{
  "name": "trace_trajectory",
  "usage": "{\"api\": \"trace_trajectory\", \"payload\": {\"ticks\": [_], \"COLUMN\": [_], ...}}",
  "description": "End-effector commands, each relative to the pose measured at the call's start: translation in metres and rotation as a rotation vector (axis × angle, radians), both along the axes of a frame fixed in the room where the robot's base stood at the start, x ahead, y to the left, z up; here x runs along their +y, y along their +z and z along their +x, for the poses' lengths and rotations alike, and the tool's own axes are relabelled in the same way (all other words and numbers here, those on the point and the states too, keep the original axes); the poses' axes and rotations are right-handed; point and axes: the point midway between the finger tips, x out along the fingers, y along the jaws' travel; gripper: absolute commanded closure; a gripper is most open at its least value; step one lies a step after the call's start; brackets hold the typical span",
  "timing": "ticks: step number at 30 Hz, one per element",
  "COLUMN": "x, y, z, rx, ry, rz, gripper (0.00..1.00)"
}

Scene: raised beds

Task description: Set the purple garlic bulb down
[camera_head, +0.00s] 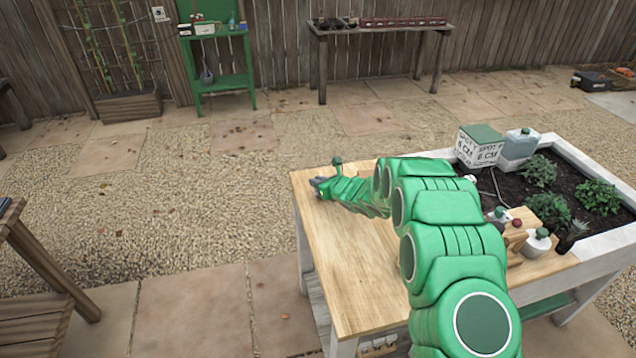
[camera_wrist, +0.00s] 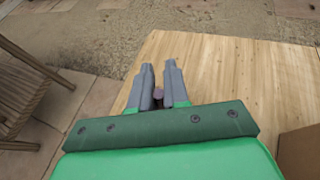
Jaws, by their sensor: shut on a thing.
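My gripper (camera_wrist: 160,70) is shut on the purple garlic bulb (camera_wrist: 158,95), which shows as a small purplish shape between the grey fingers in the wrist view. The fingers hide most of the bulb. In the head view my gripper (camera_head: 317,185) is at the far left corner of the wooden worktop (camera_head: 345,270), and I cannot make out the bulb there. I cannot tell whether the bulb touches the wood.
The worktop's front left is bare. A slatted wooden piece (camera_head: 35,300) stands left, across a gap.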

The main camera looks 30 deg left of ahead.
Motion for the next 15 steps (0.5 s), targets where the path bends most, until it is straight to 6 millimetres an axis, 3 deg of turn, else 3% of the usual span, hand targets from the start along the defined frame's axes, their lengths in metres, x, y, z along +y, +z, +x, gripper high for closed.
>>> {"api": "trace_trajectory", "payload": {"ticks": [3, 4, 9, 15], "x": [0.0005, 0.0005, 0.0003, 0.0002], "y": [-0.0021, -0.0024, -0.0019, -0.002], "z": [-0.0004, -0.0004, -0.0003, -0.0001], "rx": [0.0, 0.0, 0.0, 0.0], "ry": [0.001, 0.001, 0.001, 0.001], "rz": [0.0, 0.0, 0.0, 0.0], "gripper": [1.0, 0.83, 0.59, 0.59]}}
